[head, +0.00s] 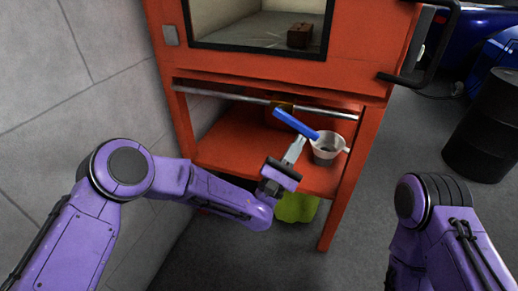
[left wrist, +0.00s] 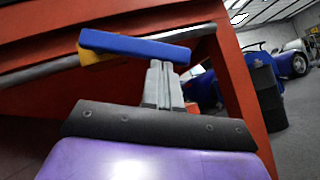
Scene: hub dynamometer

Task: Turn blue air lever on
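The blue air lever (head: 296,124) is a flat blue bar at the silver pipe under the orange cabinet. In the head view it slants down to the right; in the left wrist view the lever (left wrist: 135,46) lies nearly level, with a yellow part behind its left end. My left gripper (head: 300,143) has its grey fingers close together, tips at the lever's lower right part. In the left wrist view the gripper (left wrist: 162,72) meets the lever's lower edge near its right end; whether they touch I cannot tell. My right gripper is out of view.
The orange cabinet (head: 270,70) has a silver pipe (head: 335,113) along its front. A metal cup (head: 326,147) stands on the lower shelf, right of my left gripper. A grey wall is at left. A dark barrel (head: 488,125) stands on the floor at right.

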